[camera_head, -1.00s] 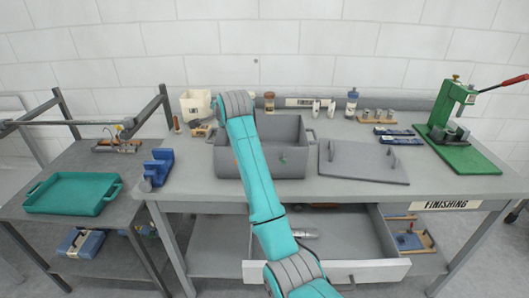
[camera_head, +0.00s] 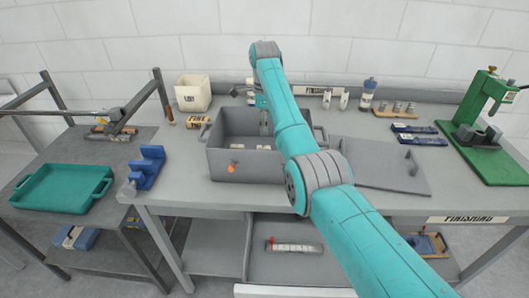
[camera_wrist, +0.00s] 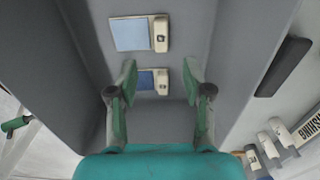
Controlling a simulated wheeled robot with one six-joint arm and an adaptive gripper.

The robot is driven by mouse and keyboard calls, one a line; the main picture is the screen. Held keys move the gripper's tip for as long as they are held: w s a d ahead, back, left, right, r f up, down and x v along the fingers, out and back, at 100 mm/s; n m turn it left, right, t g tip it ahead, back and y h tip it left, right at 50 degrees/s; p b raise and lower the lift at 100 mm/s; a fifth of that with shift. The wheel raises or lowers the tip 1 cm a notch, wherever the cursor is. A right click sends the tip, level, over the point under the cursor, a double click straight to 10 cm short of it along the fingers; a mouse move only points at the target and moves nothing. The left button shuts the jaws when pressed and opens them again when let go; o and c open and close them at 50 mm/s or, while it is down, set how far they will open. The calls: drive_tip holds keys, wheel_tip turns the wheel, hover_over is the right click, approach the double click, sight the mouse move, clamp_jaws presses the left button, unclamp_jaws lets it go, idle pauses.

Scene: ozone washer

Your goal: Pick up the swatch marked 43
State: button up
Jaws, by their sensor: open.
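My gripper (camera_wrist: 160,76) is open and points down into the grey open-topped box (camera_head: 222,163) on the bench. In the wrist view, a darker blue swatch (camera_wrist: 146,80) with a cream tag lies on the box floor between my fingertips, partly hidden by the left one. A light blue swatch (camera_wrist: 130,35) with a cream tag lies farther up the picture, clear of the fingers. The tag marks are too small to read, so I cannot tell which is 43. In the head view my arm hides part of the box.
The box walls stand close around my gripper. A grey lid (camera_head: 375,172) lies right of the box. A blue holder (camera_head: 148,165) and a cream bin (camera_head: 192,93) stand left of it. A green press (camera_head: 480,125) stands at the far right. A drawer below is open.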

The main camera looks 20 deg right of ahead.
sight(263, 146)
wheel_tip(263, 146, down, 9)
drive_tip(key=shift+w+a, duration=0.1)
drive_tip(key=shift+a, duration=0.05)
clamp_jaws()
idle(0.5)
